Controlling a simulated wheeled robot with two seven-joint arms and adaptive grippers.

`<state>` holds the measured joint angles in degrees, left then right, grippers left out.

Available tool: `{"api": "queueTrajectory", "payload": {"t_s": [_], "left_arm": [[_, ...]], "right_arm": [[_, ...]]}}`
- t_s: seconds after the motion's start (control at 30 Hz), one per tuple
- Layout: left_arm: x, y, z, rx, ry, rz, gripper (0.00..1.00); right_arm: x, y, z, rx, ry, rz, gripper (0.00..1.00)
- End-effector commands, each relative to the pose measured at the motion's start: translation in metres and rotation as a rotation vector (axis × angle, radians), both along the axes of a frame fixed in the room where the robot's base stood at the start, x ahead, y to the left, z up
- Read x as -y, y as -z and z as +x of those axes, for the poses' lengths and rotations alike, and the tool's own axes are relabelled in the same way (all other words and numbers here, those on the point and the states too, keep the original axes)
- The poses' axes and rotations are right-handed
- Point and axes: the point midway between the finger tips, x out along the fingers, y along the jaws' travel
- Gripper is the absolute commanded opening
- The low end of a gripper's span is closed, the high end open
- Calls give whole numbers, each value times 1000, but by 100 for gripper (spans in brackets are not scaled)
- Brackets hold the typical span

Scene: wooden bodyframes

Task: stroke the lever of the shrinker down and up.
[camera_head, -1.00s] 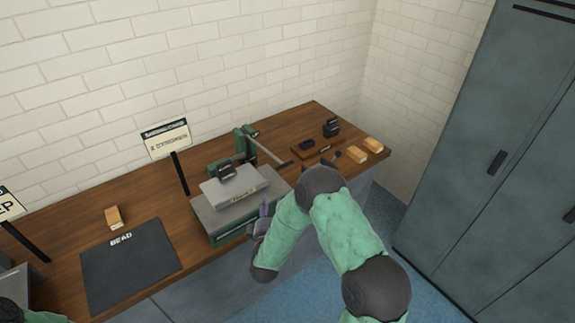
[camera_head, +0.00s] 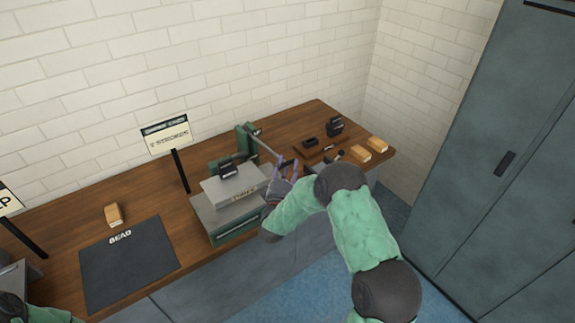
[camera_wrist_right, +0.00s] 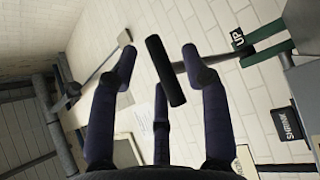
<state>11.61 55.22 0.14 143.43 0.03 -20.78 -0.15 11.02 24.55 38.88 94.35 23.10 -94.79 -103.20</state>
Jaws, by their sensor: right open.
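The shrinker (camera_head: 222,165) is a green machine with a grey block, standing on the wooden bench. Its grey lever (camera_head: 264,147) runs from the green post toward the right and front. My right gripper (camera_head: 286,166) is at the lever's outer end. In the right wrist view the lever's black handle (camera_wrist_right: 165,70) lies between the spread purple fingers of the right gripper (camera_wrist_right: 160,62). The fingers are open and do not visibly close on it; contact cannot be told. My left gripper is not visible.
A sign on a post (camera_head: 167,135) stands left of the shrinker. A black BEAD mat (camera_head: 128,265) and a wooden block (camera_head: 113,214) lie farther left. Small dark items and wooden blocks (camera_head: 368,148) lie right of the lever. A grey cabinet (camera_head: 490,150) stands at right.

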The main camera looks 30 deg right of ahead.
Motion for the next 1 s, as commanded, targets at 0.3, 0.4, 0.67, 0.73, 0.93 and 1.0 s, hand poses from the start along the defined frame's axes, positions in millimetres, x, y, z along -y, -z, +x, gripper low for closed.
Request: {"api": "queueTrajectory", "payload": {"t_s": [0.3,0.4,0.67,0.73,0.93,1.0], "left_arm": [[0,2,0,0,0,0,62],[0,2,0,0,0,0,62],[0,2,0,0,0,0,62],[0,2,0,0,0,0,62],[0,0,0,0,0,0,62],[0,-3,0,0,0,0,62]], "right_arm": [[9,-3,10,-1,-1,0,47],[9,-3,10,0,0,1,47],[9,-3,10,0,-1,1,0],[9,-3,10,0,-1,1,0],[8,-5,10,-4,-2,1,0],[8,-8,11,-9,-3,1,0]]}}
